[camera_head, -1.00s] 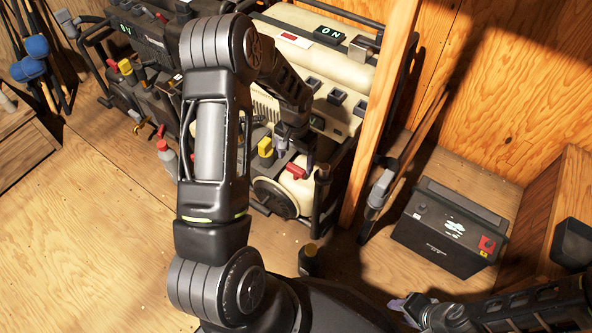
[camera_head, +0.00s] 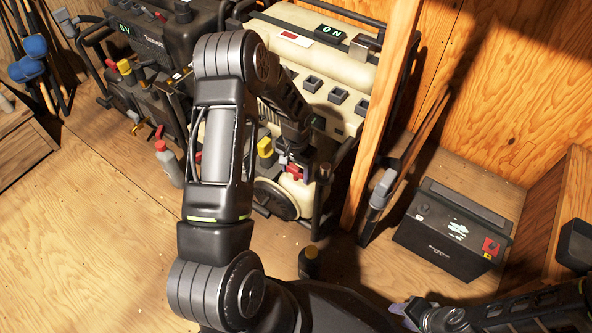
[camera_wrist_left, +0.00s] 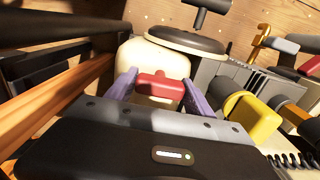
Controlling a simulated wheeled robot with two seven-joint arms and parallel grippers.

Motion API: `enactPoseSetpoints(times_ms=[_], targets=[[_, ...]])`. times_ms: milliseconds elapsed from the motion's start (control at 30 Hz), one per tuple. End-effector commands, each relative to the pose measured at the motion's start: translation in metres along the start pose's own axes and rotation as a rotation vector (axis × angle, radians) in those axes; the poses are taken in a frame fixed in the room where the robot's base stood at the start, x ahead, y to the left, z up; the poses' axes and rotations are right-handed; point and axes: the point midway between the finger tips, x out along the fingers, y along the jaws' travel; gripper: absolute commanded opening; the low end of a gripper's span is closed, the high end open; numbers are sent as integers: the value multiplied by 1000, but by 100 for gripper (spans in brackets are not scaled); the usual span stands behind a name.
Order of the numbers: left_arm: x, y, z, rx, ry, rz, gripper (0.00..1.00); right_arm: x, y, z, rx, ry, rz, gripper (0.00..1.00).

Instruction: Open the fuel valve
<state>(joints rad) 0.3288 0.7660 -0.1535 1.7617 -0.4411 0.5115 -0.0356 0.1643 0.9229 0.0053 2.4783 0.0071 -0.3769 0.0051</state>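A red valve handle (camera_head: 294,173) sits on the lower front of the cream generator (camera_head: 336,67); I take it for the fuel valve. It also shows in the left wrist view (camera_wrist_left: 160,86), lying crosswise on a cream body. My left gripper (camera_head: 290,160) reaches down at it. In the left wrist view its two purple fingers (camera_wrist_left: 159,92) are apart, one on each side of the red handle; whether they touch it I cannot tell. My right gripper (camera_head: 408,312) is low at the bottom right, partly out of the picture, its finger gap unclear.
A yellow knob (camera_head: 265,147) sits close left of the red handle, and also in the wrist view (camera_wrist_left: 254,121). A black generator (camera_head: 150,45) stands left. A wooden post (camera_head: 378,110) and a black battery (camera_head: 452,230) are right. The floor at front left is clear.

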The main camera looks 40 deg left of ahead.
Motion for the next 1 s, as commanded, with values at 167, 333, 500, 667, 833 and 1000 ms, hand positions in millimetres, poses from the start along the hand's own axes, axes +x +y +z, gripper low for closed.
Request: enactPoseSetpoints(times_ms=[167, 333, 500, 667, 833, 1000], targets=[[0, 0, 0, 0, 0, 0, 46, 0, 0, 0, 0, 0, 0, 36], [0, 0, 0, 0, 0, 0, 32, 0, 0, 0, 0, 0, 0, 36], [0, 0, 0, 0, 0, 0, 18, 0, 0, 0, 0, 0, 0, 36], [0, 0, 0, -4, 0, 0, 18, 0, 0, 0, 0, 0, 0, 36], [0, 0, 0, -30, 0, 0, 18, 0, 0, 0, 0, 0, 0, 36], [-1, 0, 0, -90, 0, -1, 18, -2, 0, 0, 0, -1, 0, 36]])
